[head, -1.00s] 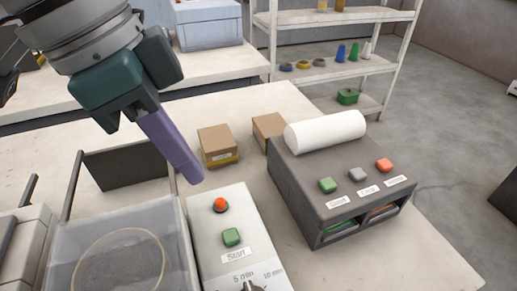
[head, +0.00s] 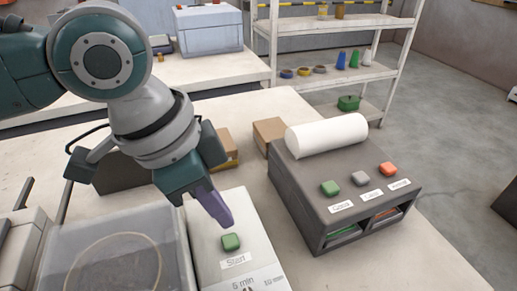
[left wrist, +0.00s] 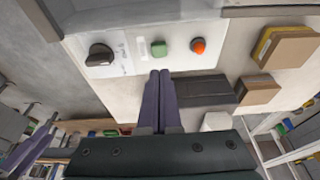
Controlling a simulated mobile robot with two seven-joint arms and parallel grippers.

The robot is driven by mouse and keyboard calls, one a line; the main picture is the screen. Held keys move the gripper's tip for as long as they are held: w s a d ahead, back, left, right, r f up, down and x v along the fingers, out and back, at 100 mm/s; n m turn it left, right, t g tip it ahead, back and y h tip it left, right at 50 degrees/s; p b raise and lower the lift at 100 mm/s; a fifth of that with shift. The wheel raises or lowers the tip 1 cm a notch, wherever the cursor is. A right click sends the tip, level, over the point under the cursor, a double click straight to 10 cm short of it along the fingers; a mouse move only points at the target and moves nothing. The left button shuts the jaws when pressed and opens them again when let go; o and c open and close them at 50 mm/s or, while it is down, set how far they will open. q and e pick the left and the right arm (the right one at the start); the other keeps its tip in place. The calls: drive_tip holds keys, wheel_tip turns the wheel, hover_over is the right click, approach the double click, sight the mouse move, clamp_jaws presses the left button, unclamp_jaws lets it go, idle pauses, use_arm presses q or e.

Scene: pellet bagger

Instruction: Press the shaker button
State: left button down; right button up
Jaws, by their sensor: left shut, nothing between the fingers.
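The shaker's control box (head: 262,262) is pale and stands on the bench, with a green button (head: 231,242) above a "Start" label. In the left wrist view the green button (left wrist: 158,48) sits between a black knob (left wrist: 99,54) and an orange-red button (left wrist: 198,46). My left gripper (head: 222,222) is shut and empty, its purple fingers pointing down just behind the green button. In the head view it hides the orange-red button. The fingertips also show together in the left wrist view (left wrist: 159,74), and they look apart from the green button. My right gripper is out of view.
The shaker's clear-lidded tray (head: 120,265) is left of the control box. A dark machine (head: 300,185) with a white roll (head: 326,134) and green, grey and orange buttons stands to the right. Cardboard boxes (head: 270,131) stand behind. A shelf rack (head: 335,75) is farther back.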

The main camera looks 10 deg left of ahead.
sight(231, 239)
use_arm(q)
drive_tip(key=shift+f, duration=2.25)
drive_tip(key=shift+f, duration=0.1)
